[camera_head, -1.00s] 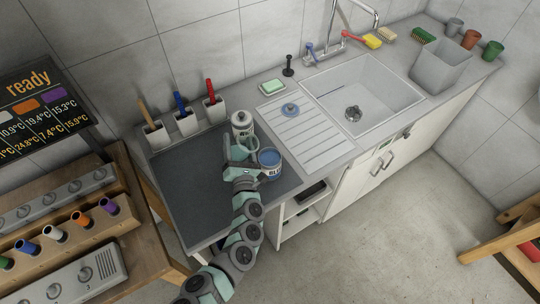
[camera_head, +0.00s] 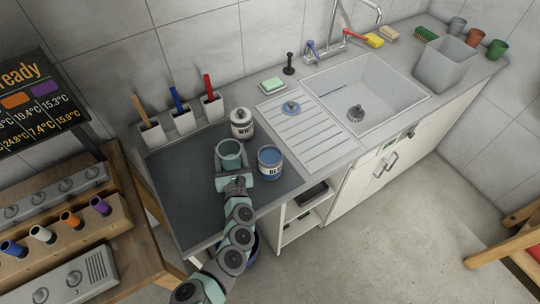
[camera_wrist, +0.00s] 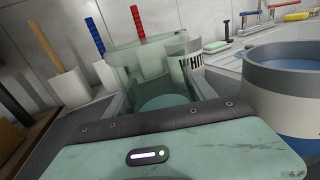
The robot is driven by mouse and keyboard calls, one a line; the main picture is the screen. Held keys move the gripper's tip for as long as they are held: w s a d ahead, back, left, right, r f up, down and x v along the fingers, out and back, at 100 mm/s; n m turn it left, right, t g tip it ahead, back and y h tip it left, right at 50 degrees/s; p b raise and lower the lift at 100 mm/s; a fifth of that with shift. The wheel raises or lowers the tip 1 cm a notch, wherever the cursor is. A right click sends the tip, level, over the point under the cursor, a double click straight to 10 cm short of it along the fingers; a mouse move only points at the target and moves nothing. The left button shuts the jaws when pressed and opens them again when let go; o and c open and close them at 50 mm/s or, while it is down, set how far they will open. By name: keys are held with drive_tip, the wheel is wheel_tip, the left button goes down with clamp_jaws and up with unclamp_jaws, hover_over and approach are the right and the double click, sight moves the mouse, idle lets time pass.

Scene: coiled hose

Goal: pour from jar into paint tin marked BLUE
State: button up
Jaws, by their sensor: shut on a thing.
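A see-through green jar (camera_head: 229,153) is in my gripper (camera_head: 233,176), left of the paint tin marked BLUE (camera_head: 270,165). The jar looks roughly upright, its mouth facing up. In the wrist view the jar (camera_wrist: 145,65) stands just beyond the gripper; a teal disc shows low inside, and I cannot tell if it is liquid. The BLUE tin is open with blue inside; it also shows at the right of the wrist view (camera_wrist: 288,92), apart from the jar. The fingertips are largely hidden.
A paint tin marked WHITE (camera_head: 241,126) stands behind the jar. Holders with brown, blue and red handles (camera_head: 182,121) line the wall. The ribbed drainboard (camera_head: 308,138) and sink (camera_head: 365,92) lie to the right. The dark mat (camera_head: 180,185) is clear on the left.

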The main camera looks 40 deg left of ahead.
sight(227, 140)
wheel_tip(227, 140, up, 7)
drive_tip(key=p, duration=0.6)
drive_tip(key=shift+p, duration=0.3)
